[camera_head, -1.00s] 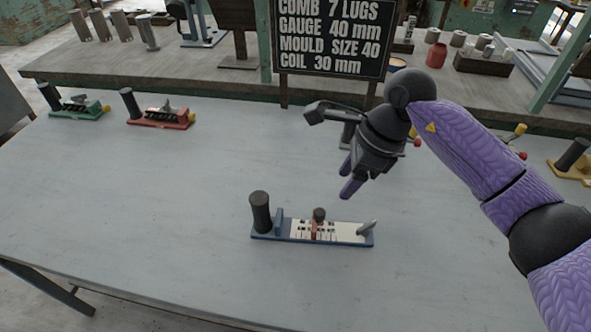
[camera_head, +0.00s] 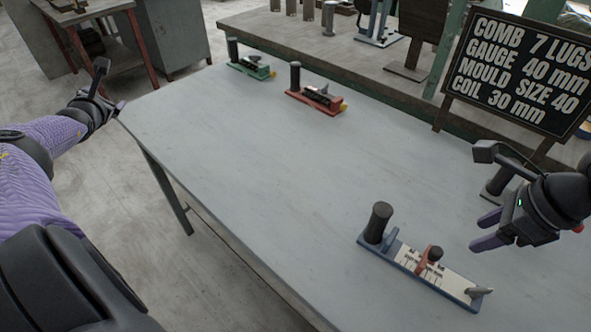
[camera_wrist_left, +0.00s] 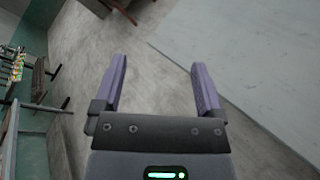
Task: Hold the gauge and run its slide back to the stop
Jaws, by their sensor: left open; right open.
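The gauge (camera_head: 403,262) lies on the grey table, with a blue base and a white marked scale. The red slide with a dark knob (camera_head: 432,257) sits partway along the scale. My right gripper (camera_head: 482,232) is open and empty, above and to the right of the gauge, apart from it. My left gripper (camera_head: 118,108) is at the table's left edge, far from the gauge; in the left wrist view it is open and empty (camera_wrist_left: 158,68).
A green device (camera_head: 250,68) and a red device (camera_head: 317,98) stand along the table's far edge. A sign (camera_head: 517,72) stands behind the gauge and reads "GAUGE 40 mm". The grey tabletop (camera_head: 270,160) is clear between the left edge and the gauge.

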